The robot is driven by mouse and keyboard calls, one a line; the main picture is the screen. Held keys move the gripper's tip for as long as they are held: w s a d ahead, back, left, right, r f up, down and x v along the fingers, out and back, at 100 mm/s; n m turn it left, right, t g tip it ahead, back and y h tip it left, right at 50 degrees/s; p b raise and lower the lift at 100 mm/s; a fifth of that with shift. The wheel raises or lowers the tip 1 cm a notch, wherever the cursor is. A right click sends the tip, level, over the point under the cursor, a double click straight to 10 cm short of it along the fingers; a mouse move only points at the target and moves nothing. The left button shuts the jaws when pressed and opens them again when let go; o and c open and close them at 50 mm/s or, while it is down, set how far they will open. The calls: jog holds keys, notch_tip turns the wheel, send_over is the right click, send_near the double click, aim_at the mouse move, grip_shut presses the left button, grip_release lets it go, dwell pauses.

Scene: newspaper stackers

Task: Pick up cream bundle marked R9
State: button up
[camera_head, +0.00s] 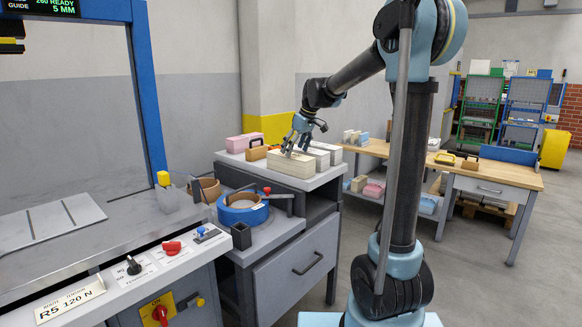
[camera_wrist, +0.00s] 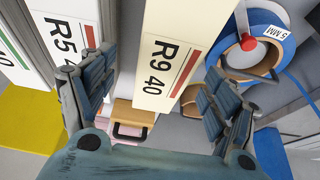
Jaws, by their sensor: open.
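The cream bundle marked R9 (camera_head: 283,169) lies on the grey cabinet top in the head view. In the wrist view the bundle (camera_wrist: 172,50) shows its label "R9 40" with a red stripe, and it runs up between my fingers. My gripper (camera_head: 298,142) is over the bundle, pointing down. In the wrist view my gripper (camera_wrist: 155,92) is open, with one finger on each side of the bundle's end. I cannot tell whether the fingers touch it. The bundle's underside is hidden.
A white bundle marked R5 (camera_wrist: 58,35) lies close to the left in the wrist view. On the cabinet are a pink bundle (camera_head: 237,144), a brown handled block (camera_head: 257,152) and a blue strap reel (camera_head: 240,207). A wooden table (camera_head: 515,176) stands at the right.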

aim_at(290, 159)
jog(key=shift+s+a+x, duration=0.15)
jog(key=shift+x, duration=1.25)
jog(key=shift+s+a+x, duration=0.1)
jog(key=shift+s+x, duration=0.05)
jog(key=shift+x, duration=1.2)
jog(key=shift+c, duration=0.6)
grip_shut()
